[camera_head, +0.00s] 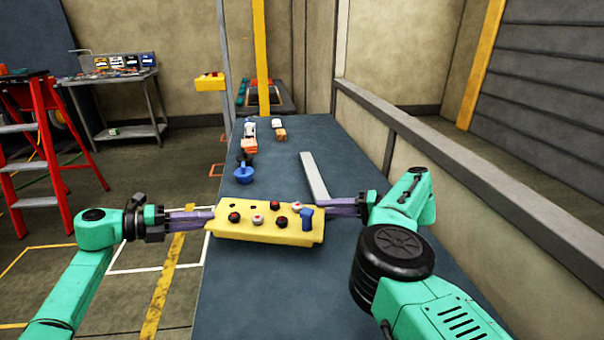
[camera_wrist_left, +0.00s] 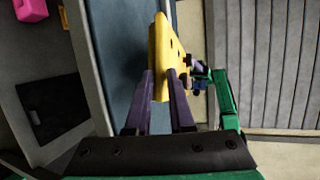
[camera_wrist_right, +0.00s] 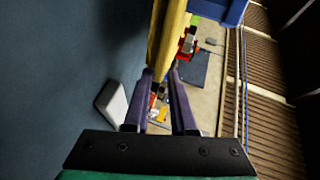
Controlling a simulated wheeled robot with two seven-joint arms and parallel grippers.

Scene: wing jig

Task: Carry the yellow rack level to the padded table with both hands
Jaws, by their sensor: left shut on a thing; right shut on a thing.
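The yellow rack (camera_head: 264,236) is a block with several red, white and dark round pieces and a blue piece (camera_head: 306,217) in its top. It looks roughly level in the head view, over the near part of the dark blue table (camera_head: 330,150). My left gripper (camera_head: 212,216) is shut on its left end, and my right gripper (camera_head: 328,207) is shut on its right end. The rack also shows between the fingers in the left wrist view (camera_wrist_left: 160,55) and in the right wrist view (camera_wrist_right: 165,45). The rack's underside is hidden, so I cannot tell its height above the table.
A grey bar (camera_head: 314,177) lies on the table behind the rack. A blue object (camera_head: 243,172) and small tools (camera_head: 250,140) stand further back. A rail (camera_head: 440,155) runs along the right. A red ladder (camera_head: 40,150) and a workbench (camera_head: 120,80) stand left.

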